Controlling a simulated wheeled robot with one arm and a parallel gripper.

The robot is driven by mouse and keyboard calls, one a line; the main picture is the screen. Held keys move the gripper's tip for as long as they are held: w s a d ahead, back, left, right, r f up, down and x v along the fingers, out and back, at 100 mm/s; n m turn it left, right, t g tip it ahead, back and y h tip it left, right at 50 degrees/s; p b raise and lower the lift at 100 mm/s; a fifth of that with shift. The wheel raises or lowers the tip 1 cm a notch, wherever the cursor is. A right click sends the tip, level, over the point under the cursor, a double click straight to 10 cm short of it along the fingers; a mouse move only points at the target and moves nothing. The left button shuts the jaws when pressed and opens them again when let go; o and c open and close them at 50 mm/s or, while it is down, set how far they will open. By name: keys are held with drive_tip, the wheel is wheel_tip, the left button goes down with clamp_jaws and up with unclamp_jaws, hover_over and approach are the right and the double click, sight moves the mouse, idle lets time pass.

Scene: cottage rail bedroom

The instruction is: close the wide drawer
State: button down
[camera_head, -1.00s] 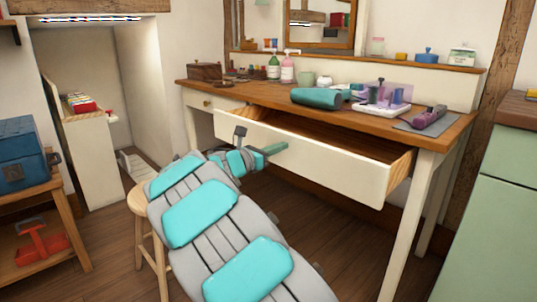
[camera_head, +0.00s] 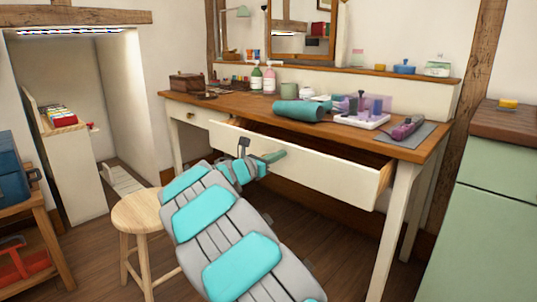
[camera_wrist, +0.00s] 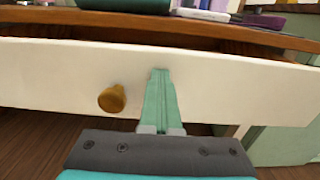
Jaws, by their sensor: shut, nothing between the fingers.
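The wide drawer (camera_head: 318,172) is a cream-fronted drawer under the wooden desk top. It stands partly open, with a dark gap showing behind its front. In the wrist view its front (camera_wrist: 225,90) spans the picture, with a round brass knob (camera_wrist: 112,98) left of my fingers. My gripper (camera_head: 276,155) is shut and empty. Its green fingers (camera_wrist: 162,95) point at the drawer front, right of the knob, and appear to be against it. The exact contact is hard to tell.
The desk top (camera_head: 235,106) holds a teal roll (camera_head: 299,111), bottles and a purple tool (camera_head: 407,128). A round wooden stool (camera_head: 147,212) stands left of my arm. A green cabinet (camera_head: 490,215) is at the right. Floor shows under the desk.

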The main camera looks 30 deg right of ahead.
drive_tip(key=p+x, duration=0.4)
drive_tip(key=x, duration=0.8)
drive_tip(key=shift+d, duration=0.25)
drive_tip(key=shift+w+d+r+p, duration=0.15)
drive_tip(key=shift+w+d+p, duration=0.15)
drive_tip(key=shift+d, duration=0.2)
drive_tip(key=shift+r, duration=0.15)
drive_tip(key=v, duration=1.4)
